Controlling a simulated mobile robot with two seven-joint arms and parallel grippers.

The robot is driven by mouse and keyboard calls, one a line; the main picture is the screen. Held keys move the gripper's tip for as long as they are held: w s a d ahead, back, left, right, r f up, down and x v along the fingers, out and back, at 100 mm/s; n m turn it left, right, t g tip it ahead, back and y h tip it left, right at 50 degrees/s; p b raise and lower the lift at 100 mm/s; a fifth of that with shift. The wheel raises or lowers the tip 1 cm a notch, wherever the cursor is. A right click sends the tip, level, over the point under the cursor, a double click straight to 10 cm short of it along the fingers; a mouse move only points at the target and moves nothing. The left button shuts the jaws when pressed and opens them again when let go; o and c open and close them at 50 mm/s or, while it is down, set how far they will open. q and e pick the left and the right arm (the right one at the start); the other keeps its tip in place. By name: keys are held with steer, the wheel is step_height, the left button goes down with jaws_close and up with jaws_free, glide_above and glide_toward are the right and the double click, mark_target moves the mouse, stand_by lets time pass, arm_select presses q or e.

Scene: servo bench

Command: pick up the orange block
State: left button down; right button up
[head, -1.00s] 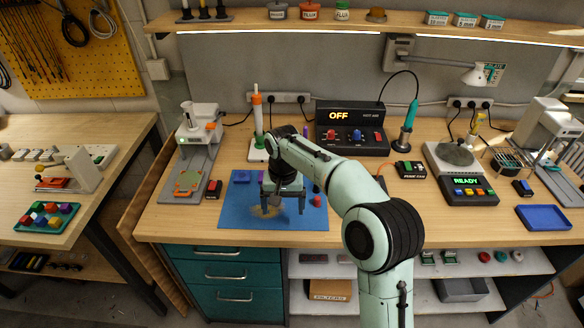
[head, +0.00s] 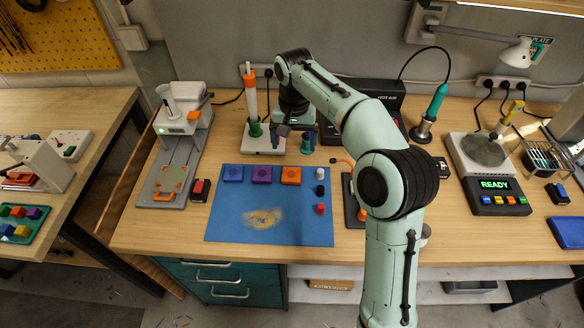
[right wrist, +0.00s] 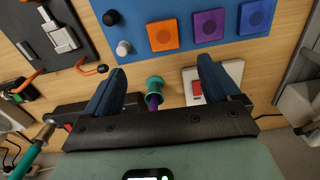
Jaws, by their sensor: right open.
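The orange block (head: 291,175) lies on the blue mat (head: 285,230), at the right end of a row with a purple block (head: 262,175) and a blue block (head: 233,174). In the right wrist view, the orange block (right wrist: 163,35) shows beyond my fingertips, with the purple block (right wrist: 208,24) and the blue block (right wrist: 256,16) to its right. My right gripper (head: 290,133) is behind the mat's far edge, apart from the orange block. In the right wrist view, my right gripper (right wrist: 160,68) has its fingers wide apart and holds nothing. My left gripper is not in view.
A white peg (head: 320,173), a black peg (head: 320,189) and a red piece (head: 321,209) stand near the mat's right edge. A teal cup (right wrist: 154,81) shows between my fingers in the wrist view. The mat's front part is clear except a yellowish patch (head: 262,218).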

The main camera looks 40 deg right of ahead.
steer(key=b, duration=0.1)
glide_above(291, 176)
steer(key=f, duration=0.6)
steer(key=shift+s+d+f, duration=0.25)
steer(key=shift+s, duration=0.1)
steer(key=shift+w+a+f+b, duration=0.1)
steer(key=shift+w+f+b, duration=0.15)
steer(key=shift+f, duration=1.35)
steer(key=shift+w+a+f+b, duration=0.1)
steer(key=shift+f+b, duration=0.1)
steer(key=shift+f, duration=1.35)
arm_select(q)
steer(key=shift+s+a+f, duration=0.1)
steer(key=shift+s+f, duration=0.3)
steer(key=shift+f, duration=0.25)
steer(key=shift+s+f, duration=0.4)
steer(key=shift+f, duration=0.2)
arm_select(e)
steer(key=c, duration=1.1)
